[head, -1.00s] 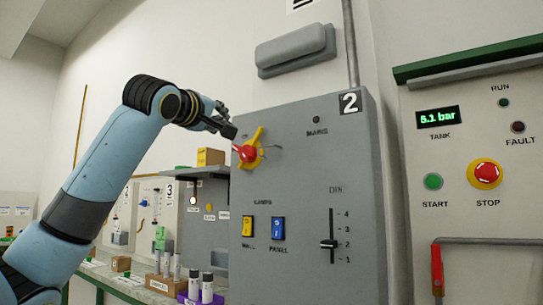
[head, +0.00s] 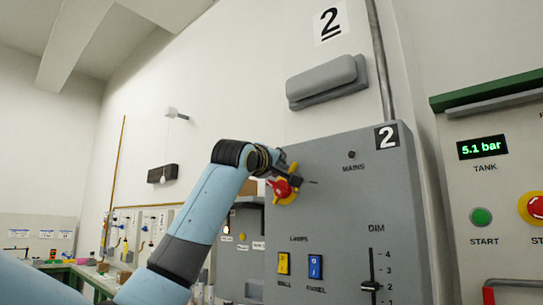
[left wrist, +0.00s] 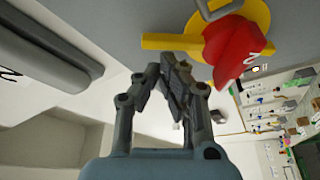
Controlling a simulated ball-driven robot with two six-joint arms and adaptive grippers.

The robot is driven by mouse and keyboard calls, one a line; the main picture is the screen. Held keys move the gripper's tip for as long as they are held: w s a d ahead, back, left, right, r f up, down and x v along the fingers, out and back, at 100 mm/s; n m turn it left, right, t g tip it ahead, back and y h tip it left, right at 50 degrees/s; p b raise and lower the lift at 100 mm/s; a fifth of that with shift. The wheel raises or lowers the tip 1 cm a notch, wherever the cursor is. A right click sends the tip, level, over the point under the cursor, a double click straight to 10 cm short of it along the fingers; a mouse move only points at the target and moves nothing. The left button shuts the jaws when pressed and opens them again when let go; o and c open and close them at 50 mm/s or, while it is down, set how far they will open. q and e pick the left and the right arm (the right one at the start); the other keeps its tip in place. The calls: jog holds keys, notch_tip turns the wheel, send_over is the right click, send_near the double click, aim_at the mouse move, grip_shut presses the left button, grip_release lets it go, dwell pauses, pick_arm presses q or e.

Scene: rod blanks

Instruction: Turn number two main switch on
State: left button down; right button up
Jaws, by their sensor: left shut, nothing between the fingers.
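The main switch of cabinet two is a red handle (head: 280,189) on a yellow plate (head: 289,199), high on the left of the grey panel face (head: 330,215). In the left wrist view the red handle (left wrist: 236,48) and yellow plate (left wrist: 165,41) fill the upper right. My left gripper (head: 296,178) is shut and empty, right at the switch's upper edge. In the left wrist view its fingertips (left wrist: 172,68) lie beside the yellow plate and red handle. I cannot tell whether they touch. The MAINS lamp (head: 352,154) looks dark. My right gripper is not in view.
Below the switch are a yellow lamp switch (head: 283,263), a blue one (head: 315,267) and the DIM slider (head: 370,286). A grey wall box (head: 327,82) is above the cabinet. The tank panel (head: 485,195) stands to the right. Open air lies left of the cabinet.

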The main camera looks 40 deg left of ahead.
aim_at(296, 167)
pick_arm(q)
jog(key=shift+f, duration=0.2)
jog(key=shift+d+f+m, duration=0.1)
jog(key=shift+d+m, duration=0.35)
jog(key=shift+m, duration=0.45)
jog(key=shift+d+m+t+h+p, duration=0.3)
jog(key=shift+m+t, duration=0.1)
jog(key=shift+m, duration=0.1)
jog(key=m, duration=0.1)
jog(key=d+m+h+p, duration=0.1)
jog(key=m, duration=0.1)
jog(key=shift+s+d+f+m+t, duration=0.1)
jog(key=shift+f+m+t, duration=0.2)
jog(key=shift+f+t, duration=0.1)
jog(key=shift+d+f+m+h+p, duration=0.25)
jog(key=shift+m+h, duration=0.1)
jog(key=shift+m, duration=0.25)
jog(key=shift+d+f+m+h+p, duration=0.2)
jog(key=shift+m+h, duration=0.15)
jog(key=shift+m, duration=0.25)
jog(key=shift+d+f, duration=0.15)
jog(key=shift+f, duration=0.15)
